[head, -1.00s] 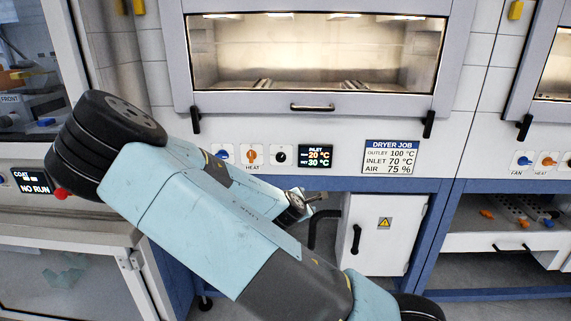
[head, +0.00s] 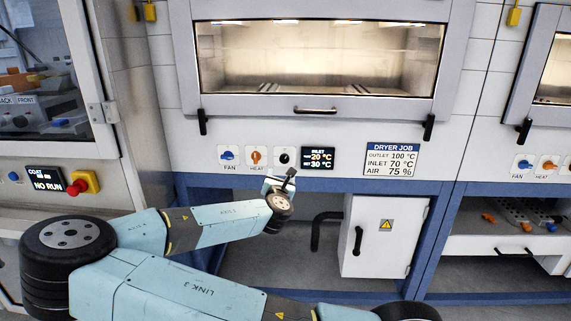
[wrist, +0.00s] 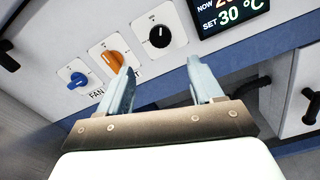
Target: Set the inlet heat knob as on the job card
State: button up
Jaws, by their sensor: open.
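The orange heat knob (head: 256,157) is on the dryer's front panel, between the blue fan knob (head: 228,156) and a black knob (head: 284,157). The inlet display (head: 319,159) reads now 20 °C, set 30 °C. The job card (head: 391,160) reads outlet 100 °C, inlet 70 °C, air 75 %. My gripper (head: 284,180) is just below the panel, under the black knob. In the wrist view, my gripper (wrist: 166,78) is open and empty, its fingers pointing up at the panel.
The dryer window with its handle (head: 316,110) is above the panel. A blue frame rail (head: 345,185) runs below it. A white cabinet (head: 385,236) and a black bent pipe (head: 318,232) are underneath. A red stop button (head: 77,187) is at left.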

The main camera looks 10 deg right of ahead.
aim_at(286, 161)
jog(key=x, duration=1.1)
jog(key=shift+d+f, duration=0.1)
jog(key=shift+s, duration=0.1)
jog(key=c, duration=1.1)
jog(key=shift+o, duration=0.2)
jog(key=shift+d, duration=0.3)
jog(key=shift+a, duration=0.15)
